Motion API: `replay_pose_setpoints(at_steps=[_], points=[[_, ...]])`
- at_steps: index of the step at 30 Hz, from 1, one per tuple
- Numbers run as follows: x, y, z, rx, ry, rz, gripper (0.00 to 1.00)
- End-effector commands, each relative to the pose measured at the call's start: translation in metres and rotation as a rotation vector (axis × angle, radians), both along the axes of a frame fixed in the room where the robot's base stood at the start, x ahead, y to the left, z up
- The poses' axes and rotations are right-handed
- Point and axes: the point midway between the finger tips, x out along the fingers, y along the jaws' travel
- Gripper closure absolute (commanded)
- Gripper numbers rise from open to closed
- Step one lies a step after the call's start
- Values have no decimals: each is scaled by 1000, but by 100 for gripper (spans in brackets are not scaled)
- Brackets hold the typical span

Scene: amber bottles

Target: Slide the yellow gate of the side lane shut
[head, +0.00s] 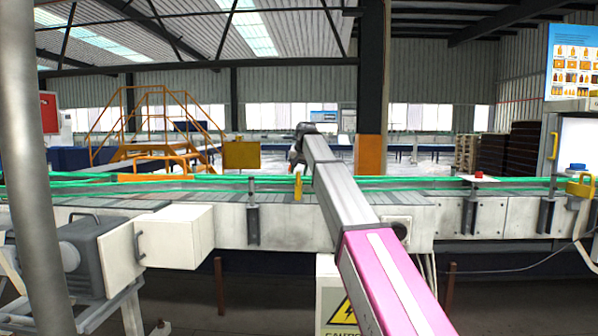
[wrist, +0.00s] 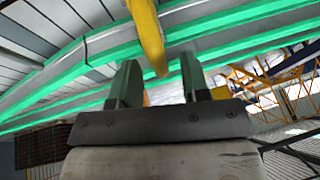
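A flat yellow panel (head: 241,155), which may be the gate, stands upright behind the conveyor, left of my gripper. A small yellow upright piece (head: 298,187) stands at the conveyor's near rail, below my gripper. My gripper (head: 295,160) is small and dark at the far end of my arm, above the conveyor; its fingers are hard to make out there. In the wrist view my gripper (wrist: 158,70) is open, its two fingers apart. A curved yellow bar (wrist: 149,35) reaches down into the gap, with space on both sides. I cannot tell its depth or which yellow part it is.
The conveyor (head: 480,213) with green guide rails (head: 420,182) runs across the view. A white box (head: 170,235) juts out at front left. Yellow stairs (head: 160,130) stand behind. A red button (head: 478,174) sits on the rail at right.

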Motion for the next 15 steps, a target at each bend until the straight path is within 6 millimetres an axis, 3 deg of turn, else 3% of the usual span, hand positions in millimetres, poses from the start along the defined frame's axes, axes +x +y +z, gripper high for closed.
replay_pose_setpoints(at_steps=[8, 15], points=[[-5, -2, 8, 0, 1, 0, 58], [-20, -9, 46, 0, 0, 0, 58]])
